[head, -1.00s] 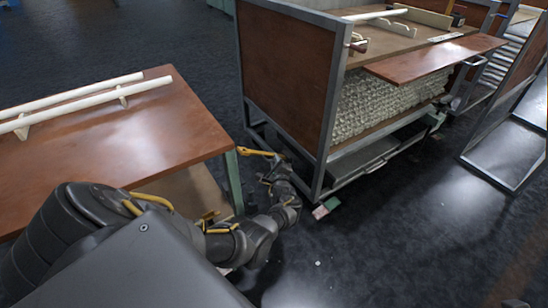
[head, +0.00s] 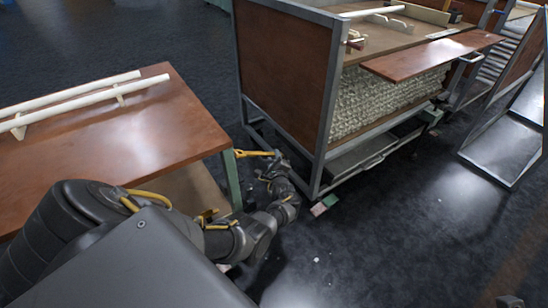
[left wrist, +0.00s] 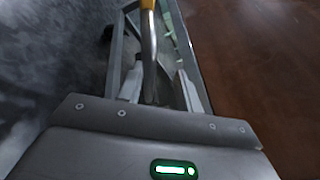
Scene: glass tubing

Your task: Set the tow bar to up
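The tow bar (head: 255,153) is a thin bar with a yellow end, low down between the table and the large cart in the head view. It also shows in the left wrist view (left wrist: 149,50), as a grey metal rod with a yellow part at the top edge. My left gripper (head: 276,160) is at the bar, low beside the cart's corner. In the left wrist view its two fingers (left wrist: 160,88) stand apart, with the rod between them and closer to the left finger. I cannot tell whether they touch.
A brown-topped table (head: 130,130) with white tubes on supports (head: 75,98) stands at the left. The large cart (head: 285,65), with brown panels and stacked glass tubing (head: 385,103), stands close to my left gripper. Dark floor (head: 400,220) is open at the right.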

